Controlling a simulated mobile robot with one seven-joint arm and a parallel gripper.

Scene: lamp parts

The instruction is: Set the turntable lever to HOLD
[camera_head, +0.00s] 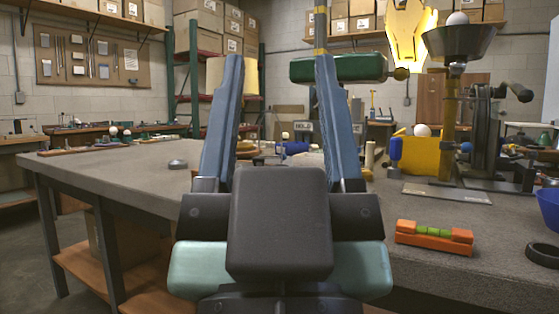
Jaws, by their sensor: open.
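My gripper (279,62) is in the middle of the view, with its two blue fingers standing wide apart and nothing seen between them. The fingers and the dark block of my wrist cover much of the bench behind. Small brown round parts (248,148) show low behind the fingers, partly hidden.
At right are an orange-and-green block (434,237), a black ring (543,256), a blue bowl (549,205), a yellow part (425,156) and a tall dark stand (449,115).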

